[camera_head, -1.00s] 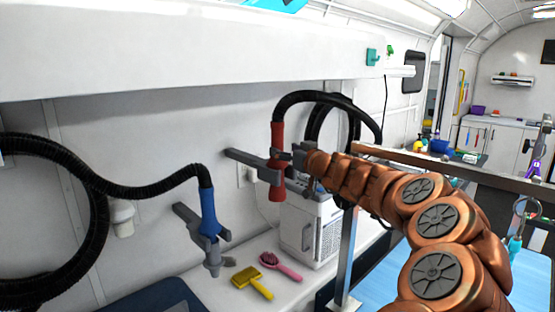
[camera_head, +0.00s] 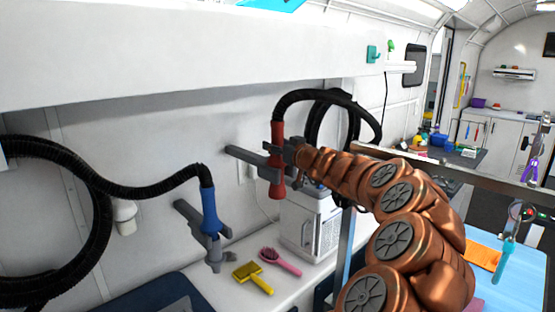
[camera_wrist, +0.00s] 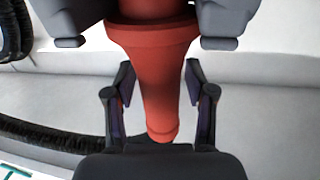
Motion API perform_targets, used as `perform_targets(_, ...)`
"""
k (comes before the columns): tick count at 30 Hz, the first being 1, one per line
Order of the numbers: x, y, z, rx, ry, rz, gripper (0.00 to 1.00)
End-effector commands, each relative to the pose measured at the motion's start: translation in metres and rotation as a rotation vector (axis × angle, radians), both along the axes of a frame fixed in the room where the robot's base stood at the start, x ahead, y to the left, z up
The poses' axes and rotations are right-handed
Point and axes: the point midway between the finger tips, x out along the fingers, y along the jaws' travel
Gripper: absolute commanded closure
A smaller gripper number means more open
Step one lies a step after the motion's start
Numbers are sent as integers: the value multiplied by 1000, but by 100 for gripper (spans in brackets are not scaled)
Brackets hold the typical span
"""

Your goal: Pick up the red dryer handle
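The red dryer handle (camera_head: 277,179) hangs upright at the end of a black hose, in a grey wall holder (camera_head: 245,156). My gripper (camera_head: 284,152) is at the handle from the right in the head view. In the wrist view the red handle (camera_wrist: 153,85) runs down between the two fingers of my gripper (camera_wrist: 160,95), with a narrow gap visible on each side. The fingers look open around it, not pressed on it. Dark grey prongs of the holder (camera_wrist: 228,20) flank the handle's upper part. Part of the handle is hidden behind my gripper in the head view.
A blue dryer handle (camera_head: 209,212) hangs in another holder on the left. A white box-shaped unit (camera_head: 310,228) stands below my gripper. A metal post (camera_head: 345,245) is near my arm.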

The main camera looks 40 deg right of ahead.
Motion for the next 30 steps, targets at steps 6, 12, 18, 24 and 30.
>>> perform_targets(6, 0, 0, 0, 0, 0, 0, 72)
perform_targets(12, 0, 0, 0, 0, 0, 0, 92)
perform_targets(18, 0, 0, 0, 0, -1, 0, 100)
perform_targets(24, 0, 0, 3, -1, -1, 0, 100)
perform_targets(30, 1, 1, 20, -3, -2, 1, 100)
